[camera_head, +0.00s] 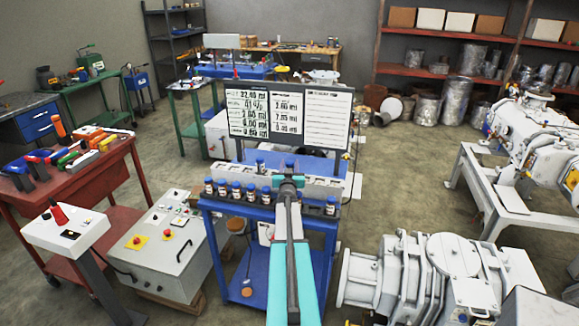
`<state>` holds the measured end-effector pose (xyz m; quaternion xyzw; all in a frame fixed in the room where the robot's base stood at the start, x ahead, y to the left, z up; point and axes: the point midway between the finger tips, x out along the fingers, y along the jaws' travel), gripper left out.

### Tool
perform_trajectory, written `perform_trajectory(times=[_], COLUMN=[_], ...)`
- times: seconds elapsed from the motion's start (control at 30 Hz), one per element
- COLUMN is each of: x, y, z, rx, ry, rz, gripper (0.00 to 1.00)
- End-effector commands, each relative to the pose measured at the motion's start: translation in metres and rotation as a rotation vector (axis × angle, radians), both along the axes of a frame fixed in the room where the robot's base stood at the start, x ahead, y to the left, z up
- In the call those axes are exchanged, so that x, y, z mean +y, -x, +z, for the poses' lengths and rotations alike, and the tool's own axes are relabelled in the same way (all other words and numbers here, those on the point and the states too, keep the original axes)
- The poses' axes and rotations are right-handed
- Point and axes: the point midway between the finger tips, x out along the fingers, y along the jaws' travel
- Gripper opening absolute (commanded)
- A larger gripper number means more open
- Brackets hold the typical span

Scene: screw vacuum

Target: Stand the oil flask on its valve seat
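Several small flasks with blue caps and pale labels stand in a row along the front of a blue stand (218,206). One flask (236,191) is near the middle of the row, and another flask (331,206) stands apart at the right end. One more flask (260,166) stands further back on the grey block (318,187). I cannot tell which one is the oil flask, and no valve seat can be made out. My gripper (289,180) is over the stand at the end of my arm, which hides part of the row. Its fingers are too small to read.
A display board (325,104) rises behind the flasks. A grey control cabinet (170,262) stands left, beside a red tool cart (62,189). Large grey pump machinery (440,270) is close at right. Open floor (395,185) lies behind it.

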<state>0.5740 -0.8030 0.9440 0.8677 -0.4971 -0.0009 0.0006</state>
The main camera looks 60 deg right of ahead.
Motion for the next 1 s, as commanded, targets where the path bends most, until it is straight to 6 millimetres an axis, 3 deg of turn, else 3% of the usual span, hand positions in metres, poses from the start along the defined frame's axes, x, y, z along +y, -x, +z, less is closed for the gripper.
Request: perform_trajectory(times=[0.57,1.0], x=[0.0,0.03], y=[0.0,0.018], z=[0.005,0.003], rx=[0.0,0.0], ry=[0.0,0.0], rz=[0.0,0.0], gripper=[0.47,0.47])
